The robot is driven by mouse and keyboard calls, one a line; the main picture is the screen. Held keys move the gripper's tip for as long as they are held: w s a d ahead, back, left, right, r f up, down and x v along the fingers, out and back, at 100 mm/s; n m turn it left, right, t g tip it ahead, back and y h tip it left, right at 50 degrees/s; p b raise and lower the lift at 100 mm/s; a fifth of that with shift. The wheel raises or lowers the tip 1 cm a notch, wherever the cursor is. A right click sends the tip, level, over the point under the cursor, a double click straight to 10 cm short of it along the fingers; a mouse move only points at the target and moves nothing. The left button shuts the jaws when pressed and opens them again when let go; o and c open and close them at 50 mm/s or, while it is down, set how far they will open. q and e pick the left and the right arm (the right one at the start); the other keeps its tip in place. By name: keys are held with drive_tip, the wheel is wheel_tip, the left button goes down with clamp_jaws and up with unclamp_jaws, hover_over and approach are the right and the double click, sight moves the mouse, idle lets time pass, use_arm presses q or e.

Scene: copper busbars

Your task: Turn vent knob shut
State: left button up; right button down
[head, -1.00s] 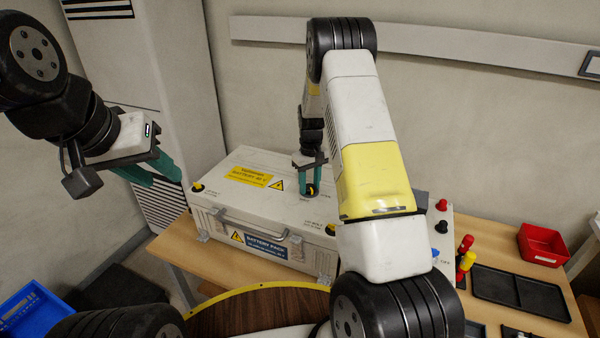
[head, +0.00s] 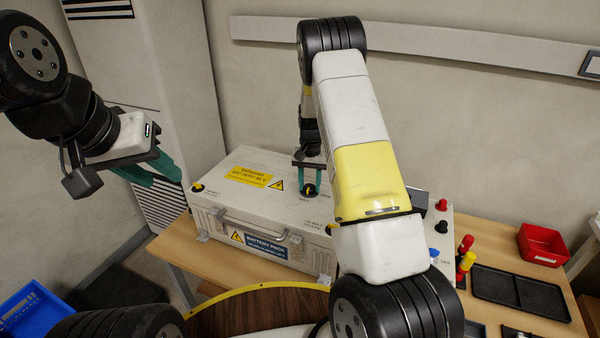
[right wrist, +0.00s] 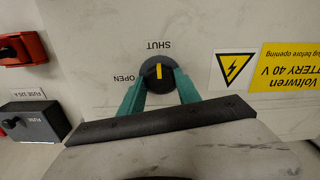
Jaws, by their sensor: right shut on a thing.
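The vent knob (head: 309,190) is black with a yellow pointer bar and sits on the lid of the white battery pack (head: 215,182). In the right wrist view the knob (right wrist: 158,70) lies between the SHUT and OPEN labels. Its yellow bar points up in that picture, at the SHUT label (right wrist: 159,45). My right gripper (head: 309,187) is shut on the knob, with one teal finger on each side of it. My left gripper (head: 164,180) is open and empty, in the air to the left of the pack.
A yellow warning label (head: 249,176) is on the lid. A blue crate (head: 32,312) is at lower left.

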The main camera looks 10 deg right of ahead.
sight(310, 186)
idle(0.4)
drive_tip(key=c, duration=0.9)
unclamp_jaws()
drive_tip(key=shift+o, duration=0.2)
drive_tip(key=shift+r, duration=3.95)
